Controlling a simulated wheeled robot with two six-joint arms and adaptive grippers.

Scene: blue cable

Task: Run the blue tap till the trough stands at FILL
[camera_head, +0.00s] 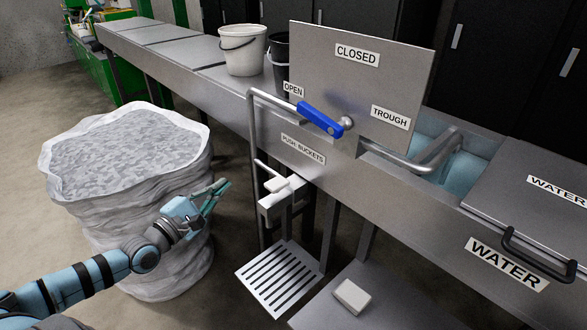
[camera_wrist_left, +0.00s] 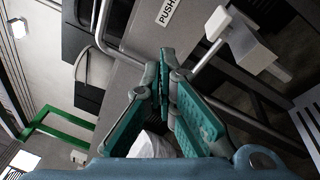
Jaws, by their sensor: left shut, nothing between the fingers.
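The blue tap (camera_head: 320,119) is a lever on an upright grey panel (camera_head: 325,60) marked CLOSED at the top, OPEN at the left and TROUGH at the right. Its free end points left, close below the OPEN label. The trough (camera_head: 410,178) is an opening in the counter at the right, with bluish water (camera_head: 462,172) in it. I see no FILL mark. My left gripper (camera_head: 222,187) is shut and empty, in front of the white sack and well below and left of the tap. Its teal fingers (camera_wrist_left: 165,58) show in the left wrist view. My right gripper is out of view.
A white push fitting (camera_head: 278,187) stands under the PUSH BUCKETS label, above a slotted grate (camera_head: 278,278). A large open sack (camera_head: 75,190) stands at the left. Buckets (camera_head: 242,50) sit on the counter. A pipe (camera_head: 251,150) runs down from the panel.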

